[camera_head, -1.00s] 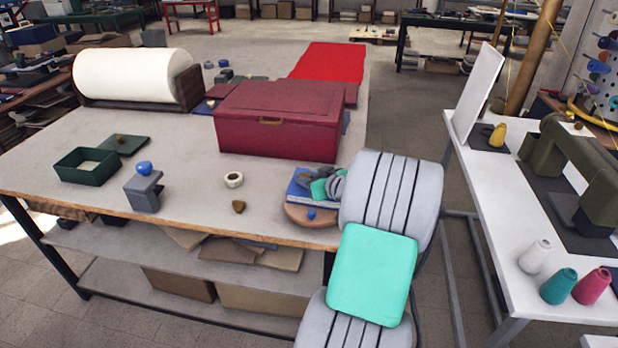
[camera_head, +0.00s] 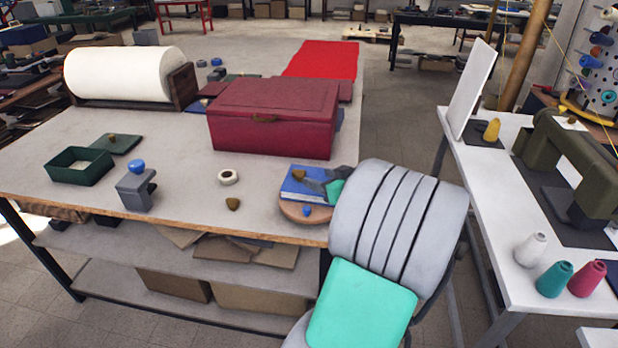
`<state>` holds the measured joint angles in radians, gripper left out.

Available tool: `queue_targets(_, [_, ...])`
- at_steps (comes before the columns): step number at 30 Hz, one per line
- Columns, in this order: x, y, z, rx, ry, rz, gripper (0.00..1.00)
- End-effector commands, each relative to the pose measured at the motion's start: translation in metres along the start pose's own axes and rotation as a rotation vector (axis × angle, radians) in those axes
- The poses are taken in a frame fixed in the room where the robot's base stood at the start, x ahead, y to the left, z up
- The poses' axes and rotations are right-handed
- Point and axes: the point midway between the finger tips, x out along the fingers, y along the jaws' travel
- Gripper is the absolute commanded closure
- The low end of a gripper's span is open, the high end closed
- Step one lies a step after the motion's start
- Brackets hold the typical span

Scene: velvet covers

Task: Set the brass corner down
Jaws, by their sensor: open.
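A small brass corner (camera_head: 298,175) rests on the blue book (camera_head: 300,193), near its back left part. My gripper (camera_head: 314,180) is low over the book, just to the right of this corner, with its dark fingers pointing left. It is open; whether a finger still touches the corner I cannot tell. The book lies on a round wooden board (camera_head: 292,212) at the table's right front edge. Another brass-coloured piece (camera_head: 233,203) lies on the grey table (camera_head: 185,220).
A large dark red box (camera_head: 270,120) stands behind the book. A white ring (camera_head: 228,177), a grey block with a blue knob (camera_head: 136,188) and a green open box (camera_head: 78,167) stand to the left. My arm covers the table's right corner.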

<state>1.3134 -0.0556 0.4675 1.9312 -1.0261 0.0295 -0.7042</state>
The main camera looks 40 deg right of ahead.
Motion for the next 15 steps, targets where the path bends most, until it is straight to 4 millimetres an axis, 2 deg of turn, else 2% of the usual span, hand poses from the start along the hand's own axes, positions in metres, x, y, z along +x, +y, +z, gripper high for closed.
queue_targets(1, [-0.010,0.001,0.001,0.001,0.001,0.004,0.46])
queue_targets(5, [-0.026,0.001,0.001,0.001,0.000,0.001,0.46])
queue_targets(8, [-0.029,-0.001,0.000,0.000,-0.001,-0.001,0.46])
queue_targets(10, [-0.025,-0.009,0.000,-0.003,-0.018,-0.017,0.46])
queue_targets(11, [-0.021,-0.018,-0.001,-0.006,-0.034,-0.032,0.46])
queue_targets(13, [-0.007,-0.049,0.001,-0.016,-0.100,-0.078,0.46])
queue_targets(14, [0.000,-0.067,0.003,-0.024,-0.139,-0.104,0.46])
queue_targets(15, [0.007,-0.094,0.006,-0.033,-0.202,-0.138,0.46])
